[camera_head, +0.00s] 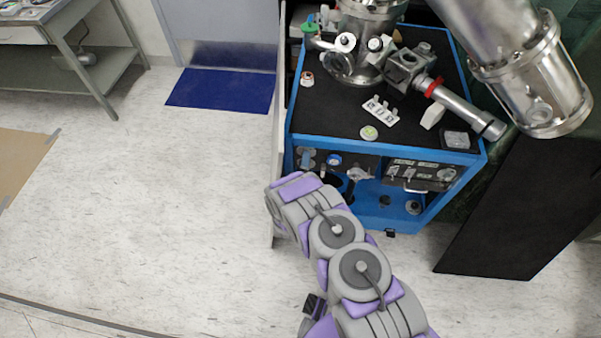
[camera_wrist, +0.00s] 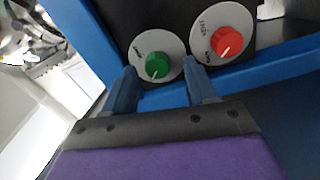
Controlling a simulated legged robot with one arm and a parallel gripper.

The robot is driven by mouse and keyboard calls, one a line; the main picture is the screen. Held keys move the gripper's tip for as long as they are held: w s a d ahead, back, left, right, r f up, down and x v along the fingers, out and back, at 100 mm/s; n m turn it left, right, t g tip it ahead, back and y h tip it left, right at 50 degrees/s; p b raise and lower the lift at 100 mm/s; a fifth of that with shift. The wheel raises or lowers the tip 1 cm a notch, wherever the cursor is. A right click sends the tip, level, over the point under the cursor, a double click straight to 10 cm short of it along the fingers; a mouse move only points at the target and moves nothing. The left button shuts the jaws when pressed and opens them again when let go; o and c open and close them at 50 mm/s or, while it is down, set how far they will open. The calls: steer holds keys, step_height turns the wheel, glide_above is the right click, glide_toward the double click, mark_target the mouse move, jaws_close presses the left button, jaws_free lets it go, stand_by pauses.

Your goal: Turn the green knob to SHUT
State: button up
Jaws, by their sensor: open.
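The green knob (camera_wrist: 157,66) sits on a round white dial plate on a dark panel in the wrist view. Its white pointer mark points down and slightly left in the picture. Small lettering on the plate is too blurred to read. My gripper (camera_wrist: 159,69) is open, with one blue-grey finger at the left and one at the right of the green knob. The fingertips lie over the lower part of its plate; I cannot tell whether they touch it. In the head view, the green knob and my gripper are hidden behind my arm.
A red knob (camera_wrist: 227,42) on its own white plate stands close to the right finger. A blue frame (camera_wrist: 270,70) borders the panel. The head view shows the blue cart (camera_head: 385,146) with metal vacuum parts on top.

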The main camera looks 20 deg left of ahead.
steer(key=p+v, duration=0.4)
steer(key=v, duration=1.3)
steer(key=shift+a+f+p, duration=0.2)
steer(key=shift+a+p, duration=0.05)
steer(key=shift+p, duration=0.15)
steer(key=w+r+m+g+h, duration=0.3)
steer(key=w+r+m+g, duration=0.2)
steer(key=w+r+m, duration=0.6)
steer(key=w+d+r+m+g, duration=0.1)
steer(key=d+r+g, duration=0.2)
steer(key=d+r, duration=0.3)
steer(key=d+r+m+g, duration=0.1)
steer(key=d+r+g, duration=0.25)
steer(key=r, duration=0.55)
steer(key=s+d+r+m+g, duration=0.2)
steer(key=s+d+r+g, duration=0.2)
steer(key=s+d+r, duration=1)
steer(key=s+d+r+m+g, duration=0.1)
steer(key=s+d, duration=0.2)
steer(key=s, duration=0.4)
steer(key=s+d+r+m+g+h, duration=0.1)
steer(key=s+d+r, duration=0.1)
steer(key=s, duration=0.6)
steer(key=s+d+r+m+g, duration=0.1)
steer(key=s+d+r, duration=0.1)
steer(key=s+d, duration=0.2)
steer(key=s, duration=0.3)
steer(key=shift+s+d+r+m+g, duration=0.2)
steer(key=shift+s+m+g, duration=0.1)
steer(key=shift+s+g, duration=0.1)
